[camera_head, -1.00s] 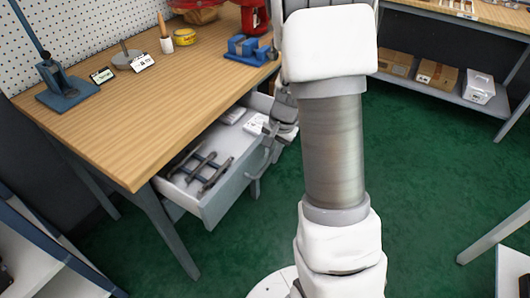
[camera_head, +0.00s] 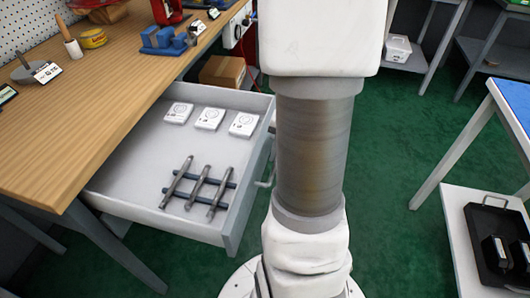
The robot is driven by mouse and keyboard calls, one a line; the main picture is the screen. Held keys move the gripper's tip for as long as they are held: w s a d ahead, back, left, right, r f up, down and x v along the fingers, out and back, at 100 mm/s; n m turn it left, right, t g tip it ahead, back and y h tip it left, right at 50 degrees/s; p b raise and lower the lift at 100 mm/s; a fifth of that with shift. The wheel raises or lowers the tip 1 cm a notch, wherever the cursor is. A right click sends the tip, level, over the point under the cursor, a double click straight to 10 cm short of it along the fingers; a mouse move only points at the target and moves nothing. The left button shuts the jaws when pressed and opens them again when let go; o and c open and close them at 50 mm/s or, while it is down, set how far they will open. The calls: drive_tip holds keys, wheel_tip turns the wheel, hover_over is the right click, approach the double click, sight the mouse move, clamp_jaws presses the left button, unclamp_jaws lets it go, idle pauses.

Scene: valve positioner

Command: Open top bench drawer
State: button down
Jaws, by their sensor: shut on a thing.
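The top bench drawer (camera_head: 150,155) is pulled far out from under the wooden bench top (camera_head: 70,110), on the left of the head view. Its grey front panel (camera_head: 252,190) faces right. Part of a grey bar handle (camera_head: 268,176) shows on that panel, beside my white and metal arm. My arm covers the rest of the handle. My gripper is hidden behind my arm, so its hold on the handle cannot be seen. Inside the drawer lie several dark rods (camera_head: 200,188) laid crosswise and white boxes (camera_head: 209,119) with round marks.
Blue vise-like blocks (camera_head: 165,40), a yellow tin (camera_head: 94,39) and a brush stand on the bench. A cardboard box (camera_head: 222,72) sits behind the drawer. A blue-topped table (camera_head: 515,100) with a black tray below stands right. Green floor is clear between.

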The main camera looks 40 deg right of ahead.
drive_tip(key=shift+s+d, duration=0.15)
drive_tip(key=shift+s, duration=0.05)
drive_tip(key=c, duration=1.2)
unclamp_jaws()
drive_tip(key=shift+o, duration=0.2)
wheel_tip(320, 180, up, 17)
drive_tip(key=s+d+p, duration=0.2)
drive_tip(key=p, duration=0.5)
drive_tip(key=shift+s, duration=0.3)
